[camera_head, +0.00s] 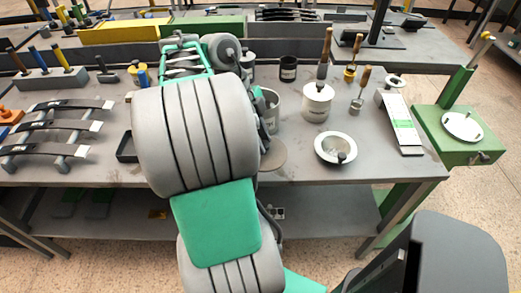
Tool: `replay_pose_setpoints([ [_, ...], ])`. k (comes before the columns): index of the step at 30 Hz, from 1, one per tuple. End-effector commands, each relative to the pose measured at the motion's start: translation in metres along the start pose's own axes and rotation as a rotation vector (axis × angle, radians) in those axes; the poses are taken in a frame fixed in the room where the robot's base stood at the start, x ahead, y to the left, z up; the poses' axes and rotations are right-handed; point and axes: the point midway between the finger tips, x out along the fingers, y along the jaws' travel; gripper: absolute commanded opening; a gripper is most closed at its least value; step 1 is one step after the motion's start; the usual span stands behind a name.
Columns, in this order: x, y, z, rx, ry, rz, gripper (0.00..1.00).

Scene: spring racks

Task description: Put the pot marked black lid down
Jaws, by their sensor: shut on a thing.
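A small dark pot with a dark top (288,68) stands upright at the back of the grey table, just right of my arm; I cannot read a mark on it. A pale grey pot (270,106) is partly hidden behind my arm's right edge. A white pot (317,103) stands further right with a wooden-handled brush upright at it. My gripper's fingers do not show; the thick grey and green links of my arm cover the table's middle. What they are holding is hidden too.
A brown disc (272,156) lies beside my arm. A white bowl (336,149) stands near the front. A green frame with silver springs (185,62) is behind my arm. Spring-like bars (60,126) fill the left. Bare tabletop (395,168) shows at the front right.

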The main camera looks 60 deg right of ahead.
Motion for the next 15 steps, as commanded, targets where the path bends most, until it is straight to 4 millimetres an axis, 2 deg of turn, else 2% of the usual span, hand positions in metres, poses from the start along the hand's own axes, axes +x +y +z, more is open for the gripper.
replay_pose_setpoints([
  [1, 0.006, -0.013, 0.008, 0.001, 0.002, 0.004, 0.00],
  [3, 0.024, -0.024, 0.020, -0.001, 0.002, 0.004, 0.00],
  [6, 0.036, -0.038, 0.032, -0.001, 0.001, 0.001, 0.00],
  [11, 0.048, -0.051, 0.044, -0.003, 0.000, 0.000, 0.00],
  [15, 0.072, -0.053, 0.055, -0.004, 0.001, 0.000, 0.00],
])
